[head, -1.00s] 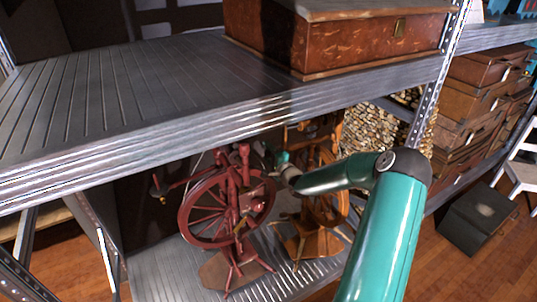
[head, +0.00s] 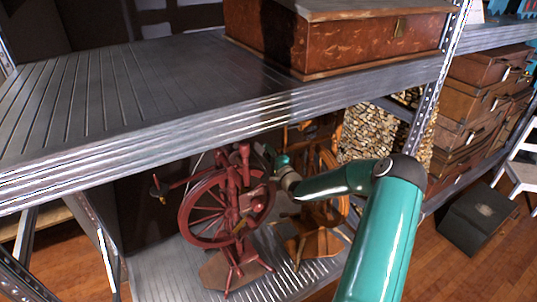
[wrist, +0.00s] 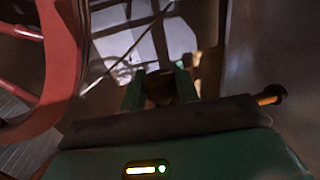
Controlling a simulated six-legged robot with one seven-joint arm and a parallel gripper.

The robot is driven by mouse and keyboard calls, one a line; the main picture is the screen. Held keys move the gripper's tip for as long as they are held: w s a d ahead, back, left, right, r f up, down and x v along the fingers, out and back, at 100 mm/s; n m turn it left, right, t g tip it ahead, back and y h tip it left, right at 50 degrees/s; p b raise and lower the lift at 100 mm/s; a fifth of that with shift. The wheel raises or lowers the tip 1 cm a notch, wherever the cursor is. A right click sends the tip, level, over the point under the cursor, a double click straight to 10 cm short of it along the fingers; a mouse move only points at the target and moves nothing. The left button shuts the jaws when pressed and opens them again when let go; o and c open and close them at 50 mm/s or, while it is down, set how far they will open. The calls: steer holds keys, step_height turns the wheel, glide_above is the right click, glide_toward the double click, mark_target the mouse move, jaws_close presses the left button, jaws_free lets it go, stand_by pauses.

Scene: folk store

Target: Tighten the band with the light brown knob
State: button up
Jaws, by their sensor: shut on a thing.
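A dark red spinning wheel (head: 187,222) stands on the lower shelf. Its red rim (wrist: 62,65) fills the left of the wrist view. A light brown wooden spinning wheel (head: 343,200) stands to its right, partly behind my arm. My gripper (wrist: 160,88) is shut on a small rounded brown knob (wrist: 160,86), which sits between its two green fingers. The knob is in shade, so its exact tone is hard to tell. In the head view my gripper (head: 281,161) is beside the upper right of the red wheel; its fingertips are hard to make out there.
The upper metal shelf (head: 110,100) runs close above my forearm and carries a large brown chest (head: 340,40). A shelf post (head: 432,90) stands to the right. Stacked suitcases (head: 480,105) and a dark box (head: 478,217) are farther right. A thin light brown peg (wrist: 270,95) juts at right.

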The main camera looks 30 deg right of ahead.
steer(key=t, duration=0.3)
steer(key=shift+f, duration=0.15)
steer(key=n+t, duration=0.1)
steer(key=t, duration=0.3)
steer(key=shift+y, duration=0.3)
steer(key=shift+n+t, duration=0.3)
steer(key=shift+t, duration=0.1)
steer(key=o, duration=1)
steer(key=shift+c, duration=0.2)
steer(key=shift+s, duration=0.1)
steer(key=v, duration=1.3)
steer(key=shift+s, duration=0.25)
steer(key=shift+f, duration=0.15)
